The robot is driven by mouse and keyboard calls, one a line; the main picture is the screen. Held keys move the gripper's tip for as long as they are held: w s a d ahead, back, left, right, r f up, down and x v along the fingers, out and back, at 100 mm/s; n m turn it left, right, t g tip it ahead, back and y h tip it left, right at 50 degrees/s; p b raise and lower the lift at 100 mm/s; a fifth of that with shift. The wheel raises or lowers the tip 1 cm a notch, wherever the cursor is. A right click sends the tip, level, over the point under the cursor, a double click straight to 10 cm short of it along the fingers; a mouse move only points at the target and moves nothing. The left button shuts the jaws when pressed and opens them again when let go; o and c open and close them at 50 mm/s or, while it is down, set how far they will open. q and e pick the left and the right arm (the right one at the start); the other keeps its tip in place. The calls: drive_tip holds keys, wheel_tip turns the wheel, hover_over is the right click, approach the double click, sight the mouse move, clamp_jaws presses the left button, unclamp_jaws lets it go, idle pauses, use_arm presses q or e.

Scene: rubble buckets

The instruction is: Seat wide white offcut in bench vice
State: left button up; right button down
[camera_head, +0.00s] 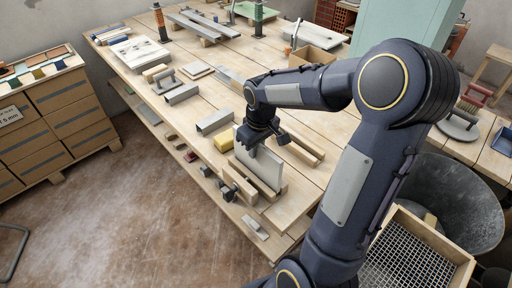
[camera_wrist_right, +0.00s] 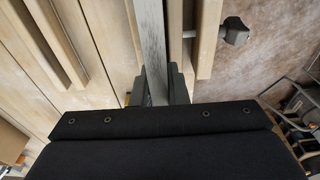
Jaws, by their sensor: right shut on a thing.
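The wide white offcut (camera_head: 259,166) stands on edge, roughly upright, at the front edge of the bench. My right gripper (camera_head: 256,138) is shut on its upper part from above. In the right wrist view the offcut (camera_wrist_right: 151,45) shows as a thin grey edge between my fingers (camera_wrist_right: 157,88). The bench vice (camera_head: 240,184) is below, with wooden jaws and a dark screw. In the wrist view the offcut lines up with the gap between the wooden jaws (camera_wrist_right: 210,38). How deep its lower edge sits is hidden. My left gripper is not in view.
A yellow block (camera_head: 223,141) and a grey channel piece (camera_head: 214,122) lie just left of the vice. Wooden strips (camera_head: 302,148) lie to its right. A sieve (camera_head: 405,262) and a dark bucket (camera_head: 455,195) stand at the lower right.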

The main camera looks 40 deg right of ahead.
drive_tip(key=shift+f, duration=0.2)
idle(0.3)
drive_tip(key=shift+f+b, duration=0.95)
drive_tip(key=shift+f, duration=0.05)
drive_tip(key=c, duration=1.3)
unclamp_jaws()
drive_tip(key=shift+c, duration=0.2)
drive_tip(key=shift+r, duration=0.1)
drive_tip(key=r, duration=0.5)
drive_tip(key=s+r, duration=0.1)
drive_tip(key=r, duration=0.1)
drive_tip(key=shift+r, duration=0.35)
